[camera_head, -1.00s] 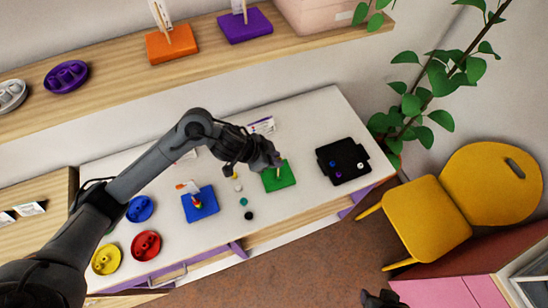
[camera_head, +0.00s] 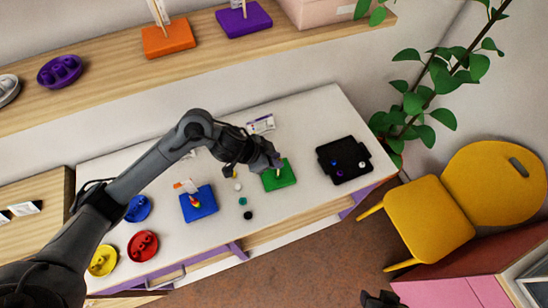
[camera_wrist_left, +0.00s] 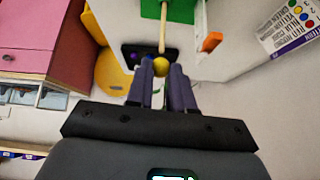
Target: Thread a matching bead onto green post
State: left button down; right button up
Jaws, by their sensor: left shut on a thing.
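The green board (camera_head: 285,178) lies on the white table, right of its middle. Its thin wooden post also shows in the left wrist view (camera_wrist_left: 163,32), pointing toward my gripper. My left gripper (camera_head: 276,163) is over the board, close to the post. In the left wrist view its fingers are shut on a yellow bead (camera_wrist_left: 161,66). The bead lines up with the near end of the post; I cannot tell whether the post has entered it. The bead is not clear in the head view. My right gripper (camera_head: 381,299) is partly visible at the bottom edge.
Loose white, teal (camera_head: 243,201) and black beads lie left of the green board. A blue board (camera_head: 206,207) with a stacked post stands farther left. A black tray (camera_head: 330,170) with several beads is right. A card (camera_head: 261,124) stands behind.

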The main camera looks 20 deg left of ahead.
pick_arm(q)
jog(key=shift+f, duration=0.55)
jog(key=shift+f, duration=0.3)
dwell(0.6)
jog(key=shift+f+b, duration=0.25)
jog(key=shift+b, duration=0.1)
jog(key=shift+f, duration=0.35)
jog(key=shift+f, duration=0.2)
jog(key=c, duration=0.9)
grip_release()
jog(key=shift+r, duration=0.1)
